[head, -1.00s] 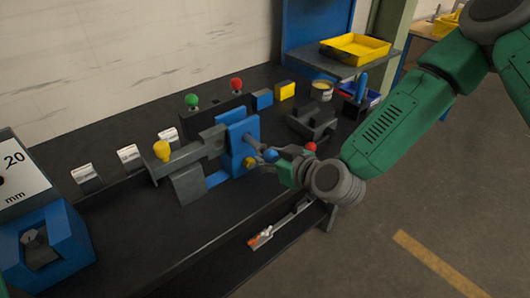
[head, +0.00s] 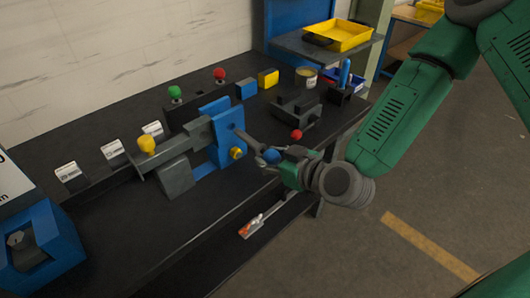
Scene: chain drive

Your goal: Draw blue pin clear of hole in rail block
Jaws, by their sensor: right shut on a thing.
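My right gripper (head: 258,152) comes in from the right and is shut around the blue pin. The round blue head of the pin (head: 271,156) shows between its fingers. The pin's shank is hidden by the fingers, so I cannot tell whether its tip is in the hole. The rail block (head: 222,128), a blue upright block with a grey bar through it, stands just left of the gripper, with a yellow knob (head: 237,153) low on its near face. The hole itself is not visible. My left gripper is not in view.
A red ball knob (head: 296,134) and a dark grey fixture (head: 297,107) stand just behind the right gripper. A yellow knob (head: 147,144) tops the grey bar's left end. A red-tipped tool (head: 251,227) lies below the front edge.

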